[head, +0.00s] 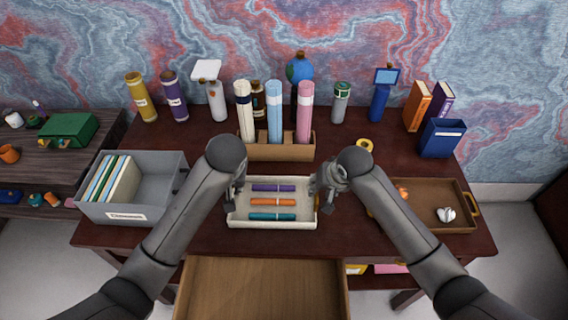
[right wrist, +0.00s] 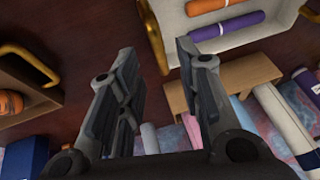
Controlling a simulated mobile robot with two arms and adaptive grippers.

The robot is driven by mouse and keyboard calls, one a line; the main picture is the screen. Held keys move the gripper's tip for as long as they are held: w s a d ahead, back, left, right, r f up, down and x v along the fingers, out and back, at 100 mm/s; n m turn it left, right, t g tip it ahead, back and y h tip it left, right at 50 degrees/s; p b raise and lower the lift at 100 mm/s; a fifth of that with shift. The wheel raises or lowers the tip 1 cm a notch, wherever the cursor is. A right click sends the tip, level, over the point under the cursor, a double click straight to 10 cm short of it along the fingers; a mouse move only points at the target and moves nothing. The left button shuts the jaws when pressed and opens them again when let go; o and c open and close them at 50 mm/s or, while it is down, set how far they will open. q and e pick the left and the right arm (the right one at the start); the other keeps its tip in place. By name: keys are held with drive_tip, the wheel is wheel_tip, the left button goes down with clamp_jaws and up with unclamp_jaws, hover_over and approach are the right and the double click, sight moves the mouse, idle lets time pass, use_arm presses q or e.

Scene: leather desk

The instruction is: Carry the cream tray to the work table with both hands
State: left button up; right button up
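The cream tray (head: 272,226) sits on the dark wooden desk with a purple marker (head: 273,188), an orange marker (head: 272,202) and a teal marker (head: 272,216) lying in it. In the right wrist view, the tray's wall (right wrist: 249,43) and a brass handle (right wrist: 154,38) show. My right gripper (right wrist: 157,50) is open, its fingertips on either side of the handle, not closed on it. In the head view, my right gripper (head: 325,190) is at the tray's right end. My left gripper (head: 236,190) is at the left end; its fingers are too small and dark to read.
Behind the tray stands a cardboard holder (head: 265,151) with tall rolls. A grey file box (head: 160,183) is left, a brown tray (head: 440,220) with brass handles right. An open wooden drawer (head: 262,290) juts out in front. A yellow tape roll (head: 364,145) lies behind the right arm.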

drive_tip(key=v, duration=0.6)
idle(0.5)
